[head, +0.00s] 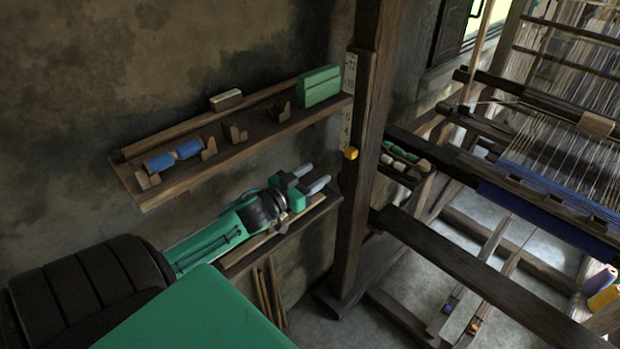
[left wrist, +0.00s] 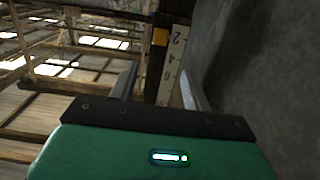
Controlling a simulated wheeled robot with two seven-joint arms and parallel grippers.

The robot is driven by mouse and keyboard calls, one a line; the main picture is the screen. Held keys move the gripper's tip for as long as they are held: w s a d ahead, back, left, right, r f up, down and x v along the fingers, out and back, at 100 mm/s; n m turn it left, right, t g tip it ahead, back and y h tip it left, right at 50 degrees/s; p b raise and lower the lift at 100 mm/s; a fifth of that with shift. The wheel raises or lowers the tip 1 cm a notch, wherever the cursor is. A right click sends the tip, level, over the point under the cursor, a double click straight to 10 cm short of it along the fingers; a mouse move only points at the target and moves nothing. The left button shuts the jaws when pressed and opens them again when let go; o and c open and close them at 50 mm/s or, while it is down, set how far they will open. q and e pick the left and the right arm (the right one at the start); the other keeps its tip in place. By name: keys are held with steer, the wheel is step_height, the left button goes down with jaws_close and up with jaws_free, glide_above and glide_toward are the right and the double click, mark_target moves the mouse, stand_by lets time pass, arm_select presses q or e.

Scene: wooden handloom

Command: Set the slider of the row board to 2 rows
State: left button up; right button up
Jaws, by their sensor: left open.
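My right gripper is out of view.
A lower ledge (head: 322,208) runs just under the gripper. The dark post (head: 362,210) and loom beam (head: 480,285) stand to the right.

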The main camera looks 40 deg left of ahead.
arm_select(q)
steer(key=shift+s, duration=0.4)
stand_by(0.3)
steer(key=s+d+f+n+g+y, duration=0.1)
steer(key=s+d+f+g+y, duration=0.2)
steer(key=s+d+f+g, duration=0.7)
steer(key=s+d+f+m+g+h, duration=0.1)
steer(key=s+d+f+g, duration=0.1)
steer(key=s+d, duration=0.55)
steer(key=s+d+f+m+g+h, duration=0.15)
steer(key=s+d, duration=0.25)
steer(key=s, duration=0.6)
step_height(320, 180, down, 31)
steer(key=g, duration=0.2)
steer(key=s+a+f, duration=0.1)
steer(key=s+f, duration=0.8)
steer(key=f, duration=0.1)
steer(key=s+a+f+g, duration=0.1)
steer(key=s+a+f, duration=0.1)
steer(key=s+f, duration=0.8)
steer(key=shift+s+a+f+y, duration=0.15)
steer(key=shift+s+a+y, duration=0.05)
steer(key=shift+a+y, duration=0.15)
